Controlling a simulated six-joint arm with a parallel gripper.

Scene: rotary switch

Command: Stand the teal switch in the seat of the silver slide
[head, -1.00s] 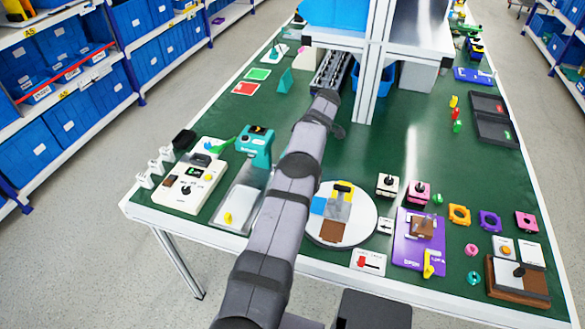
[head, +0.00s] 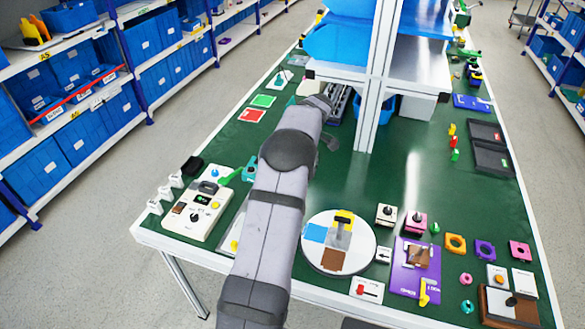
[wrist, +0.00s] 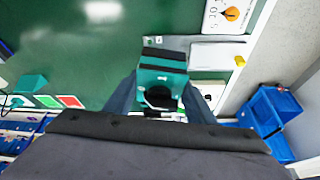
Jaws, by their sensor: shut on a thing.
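The teal switch (wrist: 163,66) is a teal block with dark bands across its top and a round dark part on its near side, in the middle of the wrist view. My gripper (wrist: 160,84) is shut on it, one finger on each side. The silver slide (wrist: 218,53) is the flat pale metal plate right of the switch, with a small yellow piece (wrist: 240,61) at its right end. In the head view my arm covers my gripper, most of the slide and most of the switch; only a teal edge (head: 249,170) shows. The seat cannot be made out.
A cream control box (head: 197,210) stands left of the slide in the head view. A round white turntable (head: 317,262) with coloured blocks lies right of my arm. A purple board (head: 402,277) is farther right. Shelf posts (head: 376,80) rise behind. Green table is open right of centre.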

